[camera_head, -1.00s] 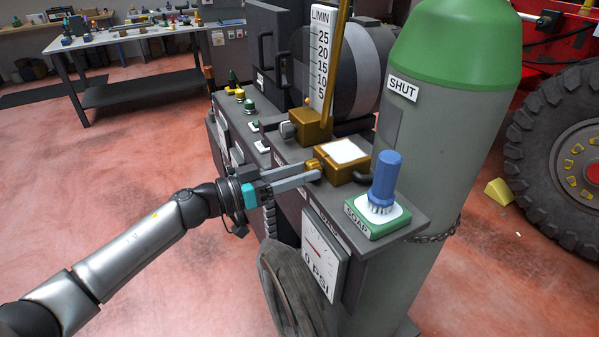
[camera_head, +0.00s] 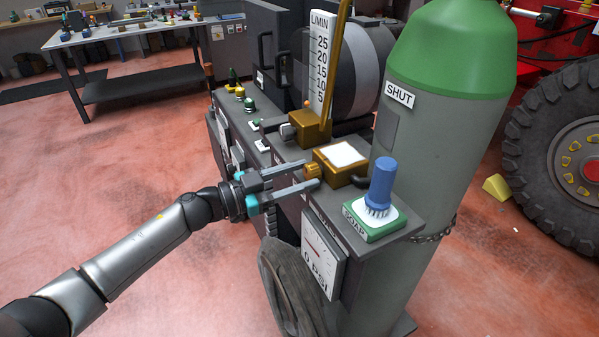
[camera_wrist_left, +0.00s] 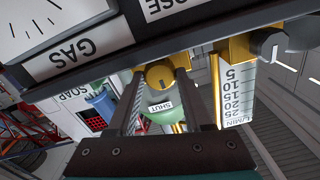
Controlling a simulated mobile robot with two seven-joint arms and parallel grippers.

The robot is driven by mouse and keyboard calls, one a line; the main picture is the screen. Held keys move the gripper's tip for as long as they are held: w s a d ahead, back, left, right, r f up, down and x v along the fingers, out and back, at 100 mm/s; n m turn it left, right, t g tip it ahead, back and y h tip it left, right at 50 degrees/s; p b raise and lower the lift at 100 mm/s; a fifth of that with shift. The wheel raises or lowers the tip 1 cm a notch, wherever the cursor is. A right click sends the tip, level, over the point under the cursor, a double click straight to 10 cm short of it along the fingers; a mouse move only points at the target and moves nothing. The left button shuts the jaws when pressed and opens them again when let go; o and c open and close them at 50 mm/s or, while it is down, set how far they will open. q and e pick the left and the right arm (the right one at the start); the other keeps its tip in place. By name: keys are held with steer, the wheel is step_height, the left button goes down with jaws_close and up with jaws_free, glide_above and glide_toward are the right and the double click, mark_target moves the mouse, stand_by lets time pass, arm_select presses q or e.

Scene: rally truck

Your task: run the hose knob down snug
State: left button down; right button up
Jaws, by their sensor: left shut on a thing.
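The hose knob (camera_head: 312,171) is a small ribbed brass knob on the front of a brass block (camera_head: 327,160) with a white top plate. In the left wrist view the knob (camera_wrist_left: 159,74) is round with a dark mark on its face. My left gripper (camera_head: 312,173) reaches in from the left with one finger on each side of the knob, shut on it. In the left wrist view both fingertips flank the knob closely. My right gripper is not in view.
A soap tray (camera_head: 356,231) with a blue brush (camera_head: 381,184) stands right of the block. A pressure gauge (camera_head: 322,255) reading 0 PSI hangs below. The flow scale (camera_head: 319,72) rises behind. A grey-green cylinder (camera_head: 429,150) stands at the right. Open floor lies left.

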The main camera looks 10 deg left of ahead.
arm_select(q)
steer(key=shift+m, duration=0.6)
steer(key=shift+c, duration=1.5)
jaws_free()
steer(key=shift+a, duration=0.1)
steer(key=v, duration=1.5)
steer(key=shift+b, duration=0.4)
steer(key=shift+s, duration=0.1)
